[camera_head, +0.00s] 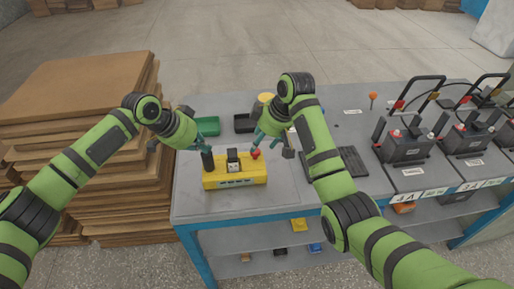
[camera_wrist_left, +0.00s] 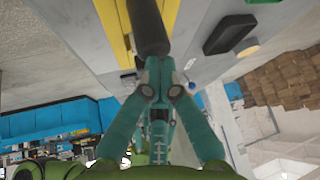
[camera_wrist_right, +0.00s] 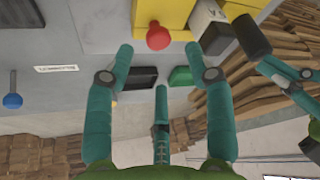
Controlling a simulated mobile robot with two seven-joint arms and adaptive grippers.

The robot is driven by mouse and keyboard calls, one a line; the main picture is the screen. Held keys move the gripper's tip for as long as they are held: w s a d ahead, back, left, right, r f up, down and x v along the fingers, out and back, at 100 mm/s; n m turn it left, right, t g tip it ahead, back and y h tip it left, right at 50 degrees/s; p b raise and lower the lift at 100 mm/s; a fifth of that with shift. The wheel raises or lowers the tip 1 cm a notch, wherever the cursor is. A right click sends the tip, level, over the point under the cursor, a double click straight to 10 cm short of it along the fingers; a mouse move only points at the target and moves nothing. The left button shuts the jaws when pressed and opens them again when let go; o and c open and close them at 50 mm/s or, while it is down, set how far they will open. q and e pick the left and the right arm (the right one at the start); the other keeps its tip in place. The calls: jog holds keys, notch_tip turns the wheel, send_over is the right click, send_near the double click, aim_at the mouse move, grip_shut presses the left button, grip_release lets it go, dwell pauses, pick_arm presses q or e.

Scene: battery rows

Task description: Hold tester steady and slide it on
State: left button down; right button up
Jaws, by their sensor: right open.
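The yellow tester (camera_head: 235,179) stands on the grey bench top near its left front. It has a black upright handle (camera_head: 207,160) at its left end, a white-and-black block (camera_head: 233,160) in the middle and a red knob (camera_head: 255,154) at its right end. My left gripper (camera_wrist_left: 153,75) is closed around the black handle, whose dark cylinder shows between the fingertips in the left wrist view. My right gripper (camera_wrist_right: 159,50) is open and empty. In the right wrist view the red knob (camera_wrist_right: 158,36) lies between and just beyond its fingertips.
A green tray (camera_head: 207,126) and a black tray (camera_head: 244,123) lie behind the tester. Dark batteries with raised handles (camera_head: 405,148) stand in a row at the right. Stacked brown boards (camera_head: 85,85) stand left of the bench. The bench front edge is close before the tester.

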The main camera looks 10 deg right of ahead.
aim_at(257, 152)
jog(key=shift+x, duration=2.75)
grip_shut()
